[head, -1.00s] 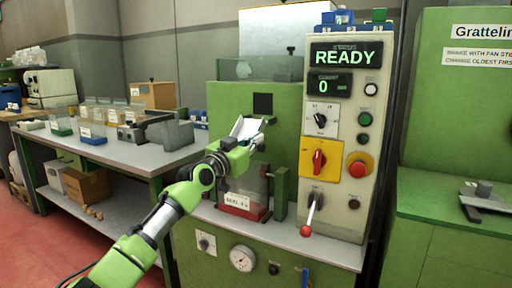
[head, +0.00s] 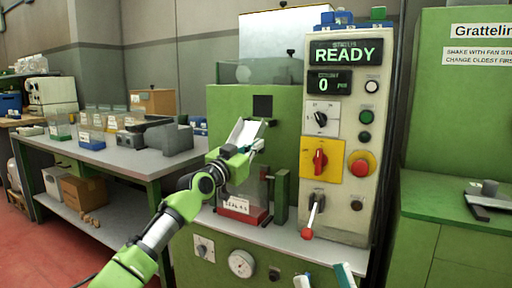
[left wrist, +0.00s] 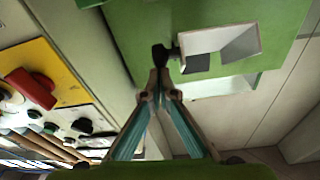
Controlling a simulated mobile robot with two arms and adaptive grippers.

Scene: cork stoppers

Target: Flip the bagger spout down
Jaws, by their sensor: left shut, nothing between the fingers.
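The bagger spout (head: 243,133) is a white chute on the front of the green machine. It slants, its upper end standing out toward the top. A dark knob (head: 271,123) sticks out at its right side. In the left wrist view the spout (left wrist: 228,45) and its black knob (left wrist: 161,54) lie just beyond my fingertips. My left gripper (head: 259,146) is shut and empty, just below the knob; its teal fingers (left wrist: 158,88) meet close to it, and I cannot tell whether they touch it. My right gripper (head: 323,276) shows only its two spread fingertips at the bottom edge.
A clear bin with a red base (head: 241,208) stands below the spout. The control panel (head: 345,130), with a red-knobbed lever (head: 307,233), rises close on the right. A grey table (head: 120,155) with boxes is at left.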

